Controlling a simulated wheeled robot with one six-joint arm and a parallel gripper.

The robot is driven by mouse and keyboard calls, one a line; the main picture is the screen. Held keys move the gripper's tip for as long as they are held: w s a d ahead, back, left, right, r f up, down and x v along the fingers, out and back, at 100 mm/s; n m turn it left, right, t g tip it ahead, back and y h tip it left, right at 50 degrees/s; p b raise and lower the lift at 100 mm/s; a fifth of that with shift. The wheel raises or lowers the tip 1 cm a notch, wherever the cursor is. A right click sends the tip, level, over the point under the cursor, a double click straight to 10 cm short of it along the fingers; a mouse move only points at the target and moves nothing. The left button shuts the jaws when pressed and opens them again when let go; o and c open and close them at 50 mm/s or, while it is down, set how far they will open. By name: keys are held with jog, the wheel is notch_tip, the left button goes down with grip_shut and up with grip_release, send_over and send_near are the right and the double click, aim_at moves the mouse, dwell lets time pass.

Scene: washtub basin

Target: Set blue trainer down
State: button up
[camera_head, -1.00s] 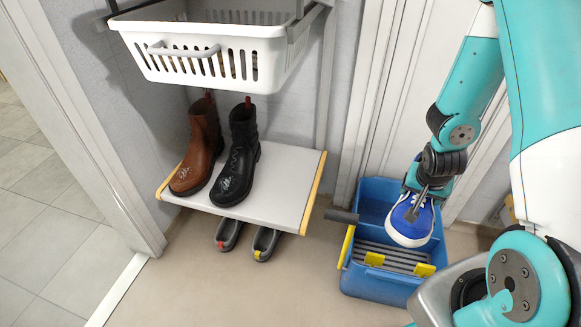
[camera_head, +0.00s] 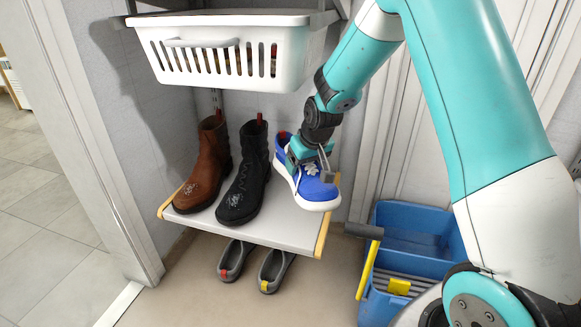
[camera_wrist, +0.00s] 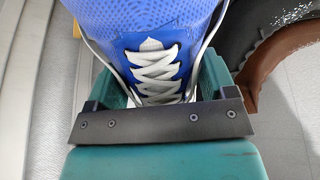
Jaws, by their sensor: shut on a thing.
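The blue trainer (camera_head: 316,187) has a white sole and white laces. My gripper (camera_head: 307,156) is shut on its upper around the lace area. It holds the trainer at the right end of the white shelf (camera_head: 267,230), beside the black boot. The toe points toward the camera and to the right. I cannot tell whether the sole touches the shelf. In the wrist view the trainer (camera_wrist: 150,30) fills the upper middle, with its laces between the jaws (camera_wrist: 160,95).
A black boot (camera_head: 243,180) and a brown boot (camera_head: 203,170) stand on the shelf to the left. A white basket (camera_head: 225,60) hangs above. Grey shoes (camera_head: 275,268) lie on the floor below. A blue bucket (camera_head: 415,220) stands to the right.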

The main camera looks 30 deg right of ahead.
jog(key=shift+w+a+f, duration=0.1)
jog(key=shift+a+f, duration=0.05)
jog(key=shift+f, duration=0.1)
notch_tip(320, 180, down, 6)
jog(key=b, duration=0.7)
jog(key=shift+f, duration=0.2)
jog(key=shift+f, duration=0.3)
jog(key=o, duration=1.1)
jog(key=shift+p+v, duration=4.75)
jog(key=shift+v, duration=3.95)
